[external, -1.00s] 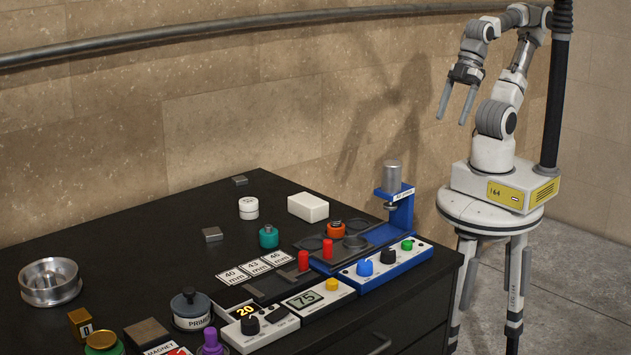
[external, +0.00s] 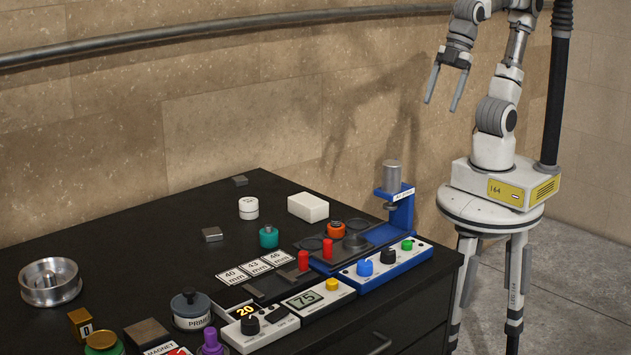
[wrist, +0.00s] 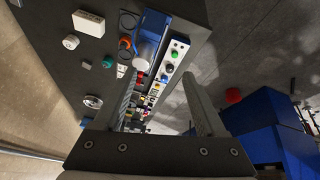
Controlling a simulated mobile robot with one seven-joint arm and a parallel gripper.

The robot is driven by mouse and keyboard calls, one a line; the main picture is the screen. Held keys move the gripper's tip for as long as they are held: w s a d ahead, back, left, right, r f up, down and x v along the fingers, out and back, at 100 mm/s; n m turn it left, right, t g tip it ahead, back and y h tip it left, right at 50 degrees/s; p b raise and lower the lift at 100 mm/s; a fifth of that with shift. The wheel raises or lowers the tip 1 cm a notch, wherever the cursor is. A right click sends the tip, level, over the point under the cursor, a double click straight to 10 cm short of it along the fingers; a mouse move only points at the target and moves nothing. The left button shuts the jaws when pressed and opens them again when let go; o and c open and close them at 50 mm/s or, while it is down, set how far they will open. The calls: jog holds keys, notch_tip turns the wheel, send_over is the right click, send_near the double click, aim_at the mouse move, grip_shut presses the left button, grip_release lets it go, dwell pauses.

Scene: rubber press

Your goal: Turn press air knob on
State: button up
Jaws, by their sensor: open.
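The blue press (external: 401,212) stands at the table's right end, with a silver cylinder (external: 392,171) on top. Its white front panel in a blue frame carries a blue knob (external: 365,267), a black knob (external: 388,256) and a green knob (external: 407,244). The panel's small lettering is too small to read, so I cannot tell which knob is labelled air. My gripper (external: 441,105) is open and empty, high above the press and to its right, touching nothing. In the wrist view, the panel (wrist: 177,46) shows beyond the open fingers.
A pipe (external: 250,25) runs along the wall. Air above the panel is clear.

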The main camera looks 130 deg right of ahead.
jog(key=w+a+r+n+g+p, duration=0.15)
jog(key=w+r+n, duration=0.25)
jog(key=w, duration=0.7)
jog(key=n+g+p, duration=0.2)
jog(key=n+g, duration=0.2)
jog(key=n, duration=0.5)
send_over(364, 263)
notch_tip(364, 263, down, 15)
jog(key=shift+y, duration=0.3)
notch_tip(364, 263, down, 17)
grip_shut()
